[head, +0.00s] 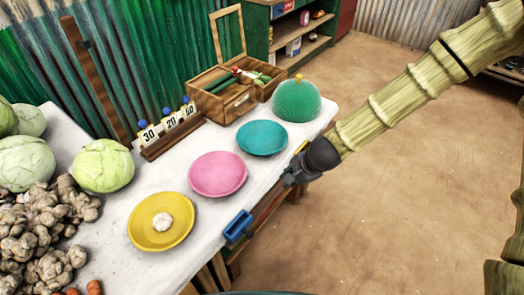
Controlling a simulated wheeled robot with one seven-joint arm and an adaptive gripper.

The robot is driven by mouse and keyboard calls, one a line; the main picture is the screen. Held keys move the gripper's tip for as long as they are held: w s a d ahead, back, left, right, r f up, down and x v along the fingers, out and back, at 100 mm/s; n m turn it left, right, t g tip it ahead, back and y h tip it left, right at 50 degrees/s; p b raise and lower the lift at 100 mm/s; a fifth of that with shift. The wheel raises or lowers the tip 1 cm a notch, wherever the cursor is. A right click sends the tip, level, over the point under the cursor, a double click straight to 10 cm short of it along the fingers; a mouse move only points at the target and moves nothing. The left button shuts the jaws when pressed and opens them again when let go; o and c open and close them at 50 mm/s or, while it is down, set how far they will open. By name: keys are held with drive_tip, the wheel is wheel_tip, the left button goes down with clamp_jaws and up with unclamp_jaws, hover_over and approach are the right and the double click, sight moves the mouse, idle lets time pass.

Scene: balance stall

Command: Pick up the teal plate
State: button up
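The teal plate (262,138) lies flat on the white table, near its right end, and looks empty. My gripper (288,178) is at the table's front edge, just in front and to the right of the teal plate, apart from it. The gripper is dark and small in the head view, and its fingers are too unclear to show whether they are open or shut.
A pink plate (218,174) and a yellow plate (161,221) with a garlic bulb (162,222) stand to the left. A green dome (296,101) and a wooden box (222,96) stand behind. A blue holder (238,226) sits at the front edge.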

sight(266, 154)
drive_tip(key=w+a+r+m+t+y+b, duration=0.1)
drive_tip(key=w+a+r+m+y+b, duration=0.15)
drive_tip(key=w+r, duration=0.45)
drive_tip(key=shift+h, duration=0.45)
drive_tip(key=shift+w+a+f, duration=0.3)
drive_tip(key=shift+a+f, duration=0.4)
drive_tip(key=shift+w+a+f, duration=0.3)
drive_tip(key=shift+a+f, duration=0.35)
drive_tip(key=shift+a+p+x, duration=0.2)
drive_tip(key=shift+p+x, duration=0.25)
drive_tip(key=shift+x, duration=2.45)
drive_tip(key=shift+w+r, duration=0.15)
drive_tip(key=shift+r, duration=0.1)
clamp_jaws()
